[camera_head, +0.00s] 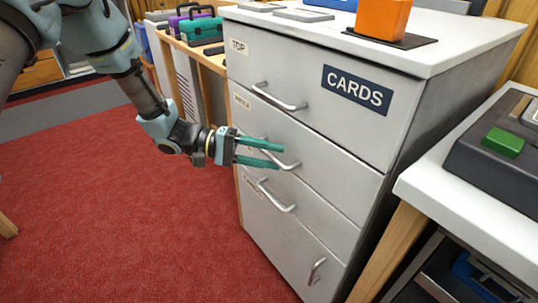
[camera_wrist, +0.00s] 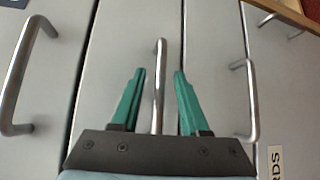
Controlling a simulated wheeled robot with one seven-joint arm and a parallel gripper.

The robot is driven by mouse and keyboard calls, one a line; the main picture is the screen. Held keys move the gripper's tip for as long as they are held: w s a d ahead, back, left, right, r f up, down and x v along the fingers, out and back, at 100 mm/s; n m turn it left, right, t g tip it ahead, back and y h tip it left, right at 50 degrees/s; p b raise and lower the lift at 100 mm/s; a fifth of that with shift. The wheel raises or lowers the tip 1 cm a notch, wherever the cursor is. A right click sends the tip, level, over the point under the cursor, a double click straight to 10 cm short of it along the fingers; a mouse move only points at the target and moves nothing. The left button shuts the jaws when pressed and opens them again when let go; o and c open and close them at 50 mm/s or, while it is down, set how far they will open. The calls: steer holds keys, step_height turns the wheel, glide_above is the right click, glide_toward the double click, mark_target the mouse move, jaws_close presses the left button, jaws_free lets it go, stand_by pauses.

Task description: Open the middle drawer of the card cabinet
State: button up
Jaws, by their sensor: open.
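The grey card cabinet (camera_head: 330,125) has a stack of drawers with bar handles and a dark CARDS sign on the top one. The middle drawer (camera_head: 325,165) looks flush with the others. Its silver handle (camera_head: 290,165) is partly hidden behind my fingers. My gripper (camera_head: 282,157) is open in front of it, its two teal fingers one above the other. In the wrist view my gripper (camera_wrist: 160,78) straddles the handle (camera_wrist: 158,110), with one finger on each side and gaps to both. The fingers appear not to touch it.
The top drawer handle (camera_head: 280,98) and bottom drawer handle (camera_head: 276,196) lie close above and below. A lower door handle (camera_head: 316,270) stands upright. A white-topped table (camera_head: 460,210) is close on the right. Red carpet (camera_head: 130,220) on the left is clear.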

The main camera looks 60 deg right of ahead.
jaws_close()
stand_by(0.3)
stand_by(1.1)
